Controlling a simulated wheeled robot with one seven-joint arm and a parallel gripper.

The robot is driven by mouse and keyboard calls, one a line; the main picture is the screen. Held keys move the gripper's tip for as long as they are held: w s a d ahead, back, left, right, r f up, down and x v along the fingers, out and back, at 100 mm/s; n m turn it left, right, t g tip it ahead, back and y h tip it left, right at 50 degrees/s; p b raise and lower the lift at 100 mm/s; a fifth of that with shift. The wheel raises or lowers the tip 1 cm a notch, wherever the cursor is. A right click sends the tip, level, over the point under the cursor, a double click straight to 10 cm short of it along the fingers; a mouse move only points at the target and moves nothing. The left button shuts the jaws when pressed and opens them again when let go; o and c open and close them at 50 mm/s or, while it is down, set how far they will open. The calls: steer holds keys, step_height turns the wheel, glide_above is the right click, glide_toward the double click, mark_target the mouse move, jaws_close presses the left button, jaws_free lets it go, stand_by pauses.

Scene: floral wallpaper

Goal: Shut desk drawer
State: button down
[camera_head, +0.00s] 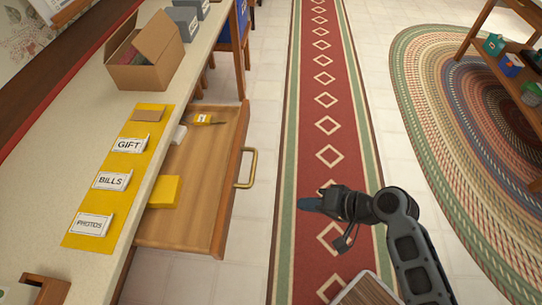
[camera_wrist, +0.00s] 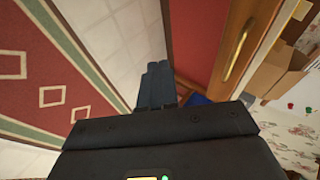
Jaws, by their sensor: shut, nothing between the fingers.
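The wooden desk drawer (camera_head: 208,180) is pulled out from the right side of the long desk (camera_head: 60,185) in the head view. It has a brass handle (camera_head: 247,168) on its front, which also shows in the wrist view (camera_wrist: 241,50).
A yellow mat (camera_head: 79,240) with GIFT, BILLS and PHOTOS labels lies on the desk. An open cardboard box (camera_head: 144,57) stands farther back. A red runner (camera_head: 328,110) and bare tiles lie beside the drawer. A wooden shelf (camera_head: 477,42) stands at right.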

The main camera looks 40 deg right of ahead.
mark_target(192, 154)
steer(key=w+d+r+n+y+b, duration=0.1)
steer(key=w+d+r+y, duration=0.2)
steer(key=d, duration=0.2)
steer(key=w+d+r+y+b, duration=0.1)
steer(key=w+d+r+y, duration=0.2)
steer(key=d+r, duration=0.15)
steer(key=w+r+p+x, duration=0.1)
steer(key=x, duration=1.2)
steer(key=shift+w+t, duration=0.15)
steer(key=shift+t, duration=0.15)
steer(key=shift+d+r, duration=0.1)
steer(key=shift+r, duration=0.05)
steer(key=w+a+b, duration=0.3)
steer(key=w+a, duration=1.1)
steer(key=shift+w+a, duration=0.45)
steer(key=shift+w+a+r, duration=0.1)
